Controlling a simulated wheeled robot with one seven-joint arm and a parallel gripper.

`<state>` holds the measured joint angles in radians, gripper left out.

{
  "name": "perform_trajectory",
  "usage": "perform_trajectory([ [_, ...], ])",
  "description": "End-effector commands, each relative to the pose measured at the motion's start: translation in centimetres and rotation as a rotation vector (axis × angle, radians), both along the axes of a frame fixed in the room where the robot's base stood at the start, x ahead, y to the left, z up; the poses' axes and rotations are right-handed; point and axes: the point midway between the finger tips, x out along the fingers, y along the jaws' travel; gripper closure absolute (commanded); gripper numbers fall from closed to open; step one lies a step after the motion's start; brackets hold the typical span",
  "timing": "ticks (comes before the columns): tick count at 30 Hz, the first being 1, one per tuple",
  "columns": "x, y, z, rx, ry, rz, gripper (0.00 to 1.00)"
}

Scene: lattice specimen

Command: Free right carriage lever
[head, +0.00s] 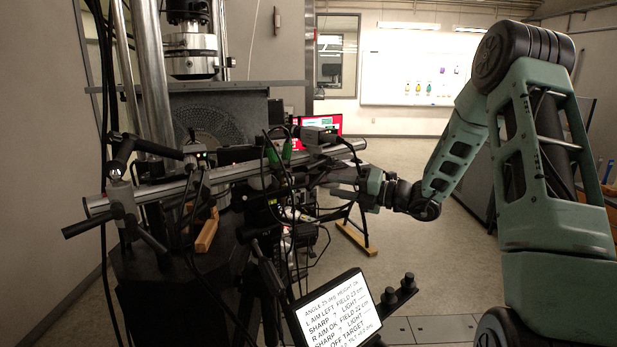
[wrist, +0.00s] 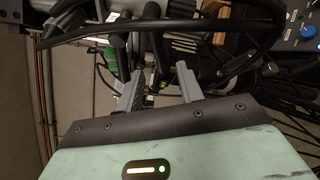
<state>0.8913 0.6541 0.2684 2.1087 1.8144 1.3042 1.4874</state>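In the head view a metal rail (head: 150,192) crosses in front of the test machine and carries camera gear. The right carriage sits among dark clamps and cables near the rail's right half; I cannot single out its lever there. My gripper (head: 338,179) reaches in from the right, just below the rail's right end. In the wrist view my gripper (wrist: 160,76) is open, its two grey fingers apart. A black lever-like handle (wrist: 152,42) stands just beyond and between the fingertips. I cannot tell whether it touches a finger or which carriage part it is.
Black cables (wrist: 200,27) hang across the space before my gripper. A tablet (head: 340,310) with aim and light readings stands below the rail. A steel column (head: 155,70) and a left clamp with black handles (head: 118,195) stand at left. Open floor (head: 425,230) lies right.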

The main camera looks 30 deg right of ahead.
Motion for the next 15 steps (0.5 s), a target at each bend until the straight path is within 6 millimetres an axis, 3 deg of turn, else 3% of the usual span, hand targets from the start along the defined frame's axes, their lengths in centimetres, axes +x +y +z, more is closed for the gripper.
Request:
perform_trajectory([
  [7,4.3,2.9,0.3,0.002,0.001,0.004,0.63],
  [15,7.0,4.5,0.1,-0.001,-0.001,0.001,0.63],
])
